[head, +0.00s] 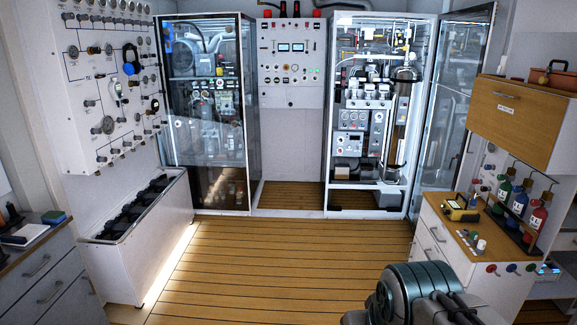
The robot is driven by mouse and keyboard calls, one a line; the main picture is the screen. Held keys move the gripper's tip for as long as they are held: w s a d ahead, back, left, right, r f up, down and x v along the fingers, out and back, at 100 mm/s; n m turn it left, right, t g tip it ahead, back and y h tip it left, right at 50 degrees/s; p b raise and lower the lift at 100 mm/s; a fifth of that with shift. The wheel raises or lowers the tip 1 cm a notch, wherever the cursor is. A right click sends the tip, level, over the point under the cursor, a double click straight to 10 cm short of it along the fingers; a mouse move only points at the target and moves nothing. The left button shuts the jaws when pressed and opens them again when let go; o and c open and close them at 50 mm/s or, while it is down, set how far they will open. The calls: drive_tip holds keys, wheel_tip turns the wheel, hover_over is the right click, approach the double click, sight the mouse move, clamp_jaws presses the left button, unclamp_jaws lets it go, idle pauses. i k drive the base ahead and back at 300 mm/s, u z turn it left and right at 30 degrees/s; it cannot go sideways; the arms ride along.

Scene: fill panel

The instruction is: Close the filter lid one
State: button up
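I cannot single out filter lid one in the head view. A long white open-topped box (160,249) stands on the floor along the left wall, with several black parts inside; I cannot tell whether these are filters or lids. A tall cabinet at the back right (335,187) shows pumps, gauges and a vertical cylinder (403,115), with its glass door (448,115) swung open to the right. Part of my arm, grey and rounded, shows at the bottom right. My gripper's fingers are not visible.
A valve panel (85,150) hangs above the white box. A glass-fronted cabinet (210,130) is shut at the back left. At right, a counter holds a yellow meter (460,209) and several coloured bottles. A drawer unit (50,285) is at left. The wooden floor (270,260) between is clear.

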sight(351, 82)
drive_tip(key=i, duration=3.1)
drive_tip(key=z, duration=0.45)
drive_tip(key=i, duration=1.85)
drive_tip(key=z, duration=0.25)
